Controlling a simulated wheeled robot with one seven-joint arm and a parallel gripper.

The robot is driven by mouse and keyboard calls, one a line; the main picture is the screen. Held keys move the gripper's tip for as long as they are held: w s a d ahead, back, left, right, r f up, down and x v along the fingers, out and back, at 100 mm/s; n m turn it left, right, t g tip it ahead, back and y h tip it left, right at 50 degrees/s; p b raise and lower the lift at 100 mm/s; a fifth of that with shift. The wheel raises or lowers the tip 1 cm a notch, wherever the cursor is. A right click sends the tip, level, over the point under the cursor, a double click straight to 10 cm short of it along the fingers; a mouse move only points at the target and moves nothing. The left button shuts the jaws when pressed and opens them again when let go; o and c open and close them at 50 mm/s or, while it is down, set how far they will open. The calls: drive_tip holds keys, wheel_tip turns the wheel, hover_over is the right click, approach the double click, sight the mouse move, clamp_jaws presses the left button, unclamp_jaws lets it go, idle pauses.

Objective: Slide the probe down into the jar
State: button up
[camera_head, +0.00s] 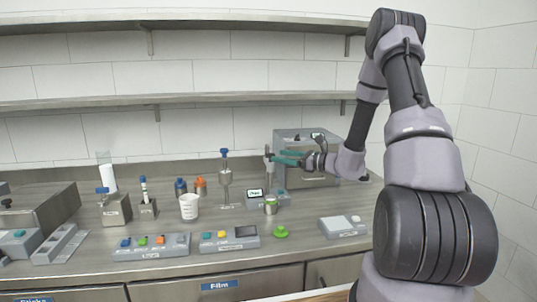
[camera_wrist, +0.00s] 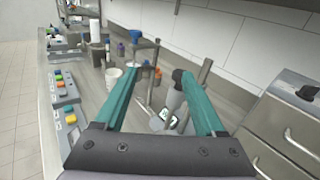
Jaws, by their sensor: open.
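My gripper (camera_head: 284,158) is at the right of the bench, in front of a grey box-shaped machine, with its teal fingers pointing left. In the wrist view the fingers (camera_wrist: 168,64) are spread apart. What looks like the probe, a dark-topped upright piece (camera_wrist: 178,76), shows between them, close to the right finger. It also seems to show in the head view (camera_head: 267,152) just left of the fingertips. I see no finger clearly touching it. A small jar (camera_head: 270,206) stands on the bench below, beside a small meter with a lit display (camera_head: 255,194).
A blue-topped stand (camera_head: 225,178), a white beaker (camera_head: 189,206) and small blue and orange bottles stand to the left. Button panels (camera_head: 229,238) and a green knob (camera_head: 281,232) lie along the front. The grey machine (camera_head: 300,143) is close behind my gripper. Shelves run above.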

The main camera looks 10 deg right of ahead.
sight(269, 168)
drive_tip(key=w+a+f+m+t, duration=0.1)
drive_tip(key=w+a, duration=0.4)
drive_tip(key=w, duration=0.5)
drive_tip(key=shift+f+m+t+h, duration=0.4)
drive_tip(key=shift+f+m, duration=0.1)
drive_tip(key=shift+f, duration=0.15)
drive_tip(key=shift+s+a, duration=0.1)
clamp_jaws()
drive_tip(key=shift+f, duration=0.1)
idle(0.7)
